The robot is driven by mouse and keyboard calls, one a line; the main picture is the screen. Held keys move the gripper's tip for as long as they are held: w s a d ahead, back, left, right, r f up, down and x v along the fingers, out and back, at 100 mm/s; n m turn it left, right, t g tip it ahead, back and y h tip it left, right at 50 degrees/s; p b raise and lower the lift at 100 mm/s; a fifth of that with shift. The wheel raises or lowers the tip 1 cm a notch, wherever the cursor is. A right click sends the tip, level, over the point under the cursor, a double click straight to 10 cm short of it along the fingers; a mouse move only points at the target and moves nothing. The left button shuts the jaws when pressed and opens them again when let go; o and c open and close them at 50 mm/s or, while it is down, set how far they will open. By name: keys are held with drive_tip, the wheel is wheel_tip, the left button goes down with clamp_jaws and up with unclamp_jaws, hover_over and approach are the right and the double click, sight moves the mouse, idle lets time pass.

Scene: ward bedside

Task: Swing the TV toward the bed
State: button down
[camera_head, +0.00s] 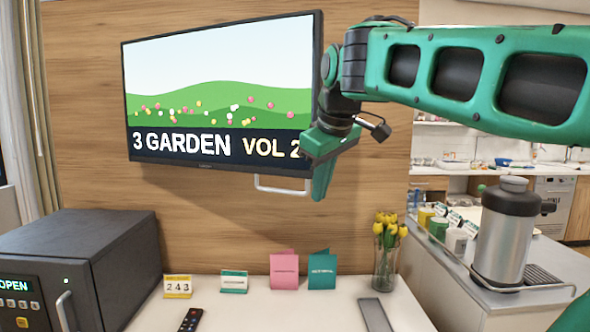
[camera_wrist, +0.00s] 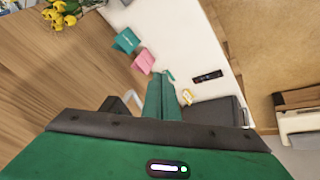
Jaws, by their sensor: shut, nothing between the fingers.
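The TV (camera_head: 220,90) hangs on the wood-panelled wall in the head view, its screen lit with a green hill and "3 GARDEN VOL 2". A pale handle (camera_head: 282,188) hangs below its lower right edge; part of the handle also shows in the wrist view (camera_wrist: 132,99). My gripper (camera_head: 321,192) is shut and empty, pointing down beside the TV's lower right corner, just right of the handle. Its shut fingers show in the wrist view (camera_wrist: 164,92), apart from the handle in the picture. A bed cannot be made out for certain.
Below is a white table (camera_head: 245,310) with cards, a remote (camera_head: 190,320) and a vase of yellow tulips (camera_head: 386,255). A dark safe-like box (camera_head: 85,262) stands left. A steel flask (camera_head: 503,235) stands on the right counter. The wall under the TV is clear.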

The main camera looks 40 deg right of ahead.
sight(298, 166)
drive_tip(key=w+a+r+n+t, duration=0.2)
drive_tip(key=w+a+r+n, duration=0.1)
drive_tip(key=r, duration=0.7)
drive_tip(key=shift+r, duration=0.35)
drive_tip(key=shift+f, duration=0.1)
drive_tip(key=x, duration=0.3)
drive_tip(key=d+x, duration=0.1)
drive_tip(key=x, duration=0.3)
drive_tip(key=w+d+r+x, duration=0.1)
drive_tip(key=x, duration=0.3)
drive_tip(key=shift+w+d, duration=0.4)
drive_tip(key=shift+d, duration=0.25)
